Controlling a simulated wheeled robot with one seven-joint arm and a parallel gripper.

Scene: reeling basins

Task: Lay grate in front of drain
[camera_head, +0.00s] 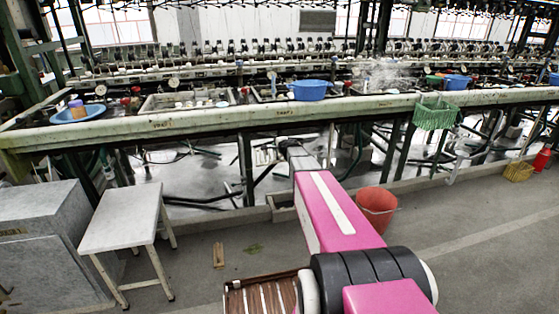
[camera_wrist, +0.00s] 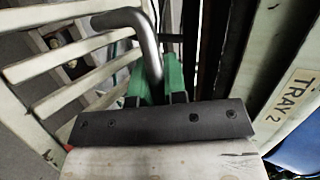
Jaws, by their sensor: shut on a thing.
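The grate (camera_wrist: 62,60) shows in the wrist view as several cream slats with gaps between them, at the left. A bent grey metal handle (camera_wrist: 128,17) rises over it. My gripper (camera_wrist: 158,78) has green fingers, shut on the handle's lower end. In the head view my pink arm reaches away toward the bench front, with its far end near the bench edge. There the gripper is mostly hidden behind the arm. A low grey box-like opening (camera_head: 283,213) sits at the floor kerb beside the arm; I cannot tell whether it is the drain.
The long bench (camera_head: 200,133) crosses the view, with pipes and legs below. Its TRAY 2 label (camera_wrist: 288,92) is near the gripper. A red bucket (camera_head: 377,207) stands right of the arm, a stool (camera_head: 122,217) at left. A small wooden piece (camera_head: 218,255) lies on open floor.

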